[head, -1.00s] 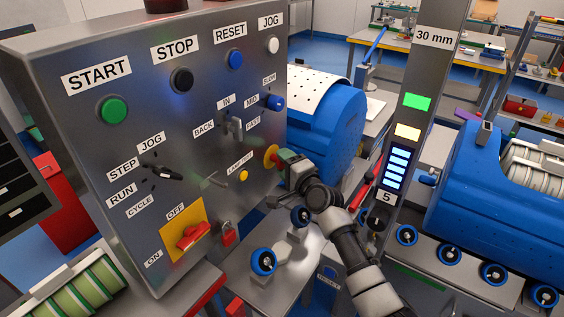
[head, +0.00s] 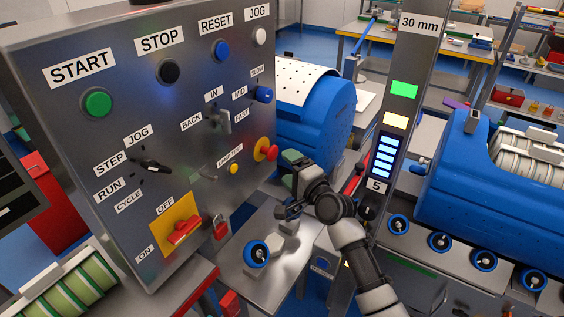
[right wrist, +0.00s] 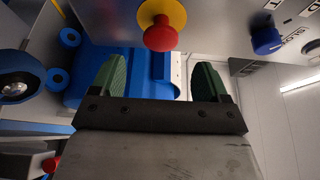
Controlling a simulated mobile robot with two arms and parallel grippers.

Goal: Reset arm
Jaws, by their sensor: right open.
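My right gripper (head: 293,160) is in front of the right edge of the grey control panel (head: 120,190). It stands a little apart from the red mushroom button on a yellow base (head: 265,149). In the right wrist view the gripper (right wrist: 158,72) is open and empty, its two green fingers wide apart. The red button on its yellow disc (right wrist: 160,30) shows above and beyond the fingertips. My left gripper is not in view.
The panel carries a green START button (head: 97,103), a black STOP button (head: 168,71), a blue RESET button (head: 223,50) and a red switch (head: 184,231). A blue tub (head: 315,115) stands behind the gripper. A grey post (head: 402,120) rises to its right.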

